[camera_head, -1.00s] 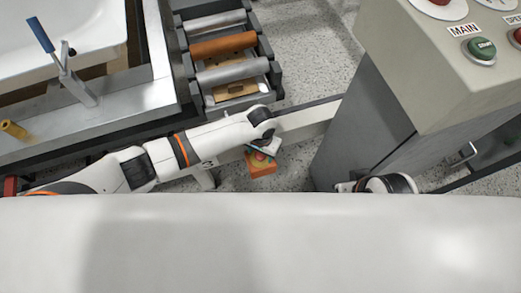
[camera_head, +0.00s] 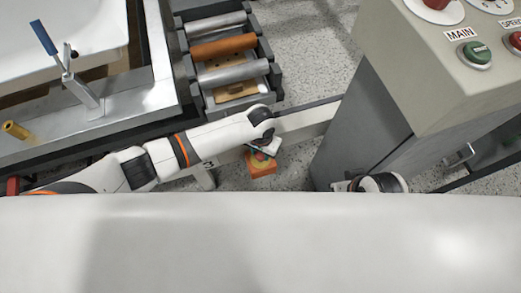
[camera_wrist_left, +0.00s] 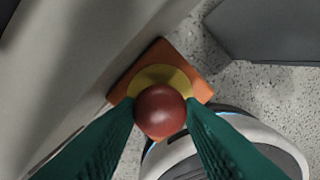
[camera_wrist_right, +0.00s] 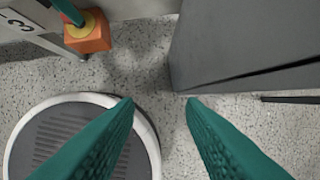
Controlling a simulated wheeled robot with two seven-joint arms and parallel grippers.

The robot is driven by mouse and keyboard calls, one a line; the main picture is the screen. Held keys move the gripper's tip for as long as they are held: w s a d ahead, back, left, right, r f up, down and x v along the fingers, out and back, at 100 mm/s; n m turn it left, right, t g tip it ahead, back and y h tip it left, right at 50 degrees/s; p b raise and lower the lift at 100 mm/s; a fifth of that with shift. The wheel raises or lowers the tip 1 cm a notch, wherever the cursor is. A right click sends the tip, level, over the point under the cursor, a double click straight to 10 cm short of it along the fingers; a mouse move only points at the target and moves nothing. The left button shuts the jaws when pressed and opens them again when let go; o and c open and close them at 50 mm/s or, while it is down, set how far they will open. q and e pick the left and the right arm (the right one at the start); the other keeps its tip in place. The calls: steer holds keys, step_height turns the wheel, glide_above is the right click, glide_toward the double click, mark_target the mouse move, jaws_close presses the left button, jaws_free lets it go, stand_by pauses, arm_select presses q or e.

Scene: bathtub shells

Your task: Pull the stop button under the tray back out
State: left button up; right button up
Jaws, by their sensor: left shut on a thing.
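The stop button is a red round knob (camera_wrist_left: 160,110) on a yellow disc (camera_wrist_left: 162,78) and an orange box (camera_wrist_left: 190,76). The orange box (camera_head: 262,169) also shows in the head view, low beside the frame of the line, and in the right wrist view (camera_wrist_right: 90,42). My left gripper (camera_wrist_left: 160,115) is shut on the red knob, with a green finger on each side of it. In the head view the left gripper (camera_head: 264,152) hides most of the button. My right gripper (camera_wrist_right: 160,100) is open and empty above the floor; its fingers are out of sight in the head view.
A grey control cabinet (camera_head: 365,125) with a MAIN panel stands to the right of the button. A roller conveyor (camera_head: 228,75) and a white tub shell (camera_head: 60,30) lie behind my left arm. Speckled floor (camera_head: 305,60) is free between conveyor and cabinet.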

arm_select(q)
steer(key=o, duration=1)
steer(key=shift+r, duration=0.1)
steer(key=shift+r+p, duration=0.85)
steer(key=shift+p, duration=0.25)
steer(key=shift+r+p, duration=0.9)
steer(key=shift+p, duration=0.2)
steer(key=shift+r+p, duration=0.6)
steer(key=shift+p, duration=0.15)
steer(key=shift+r+p, duration=0.55)
steer(key=shift+p, duration=0.05)
arm_select(e)
steer(key=s+f, duration=0.2)
steer(key=f, duration=0.8)
steer(key=s+f+g, duration=0.1)
steer(key=s+f, duration=0.1)
steer(key=f, duration=0.9)
steer(key=shift+s+d+f, duration=0.15)
steer(key=shift+s+d, duration=0.05)
steer(key=shift+s, duration=0.05)
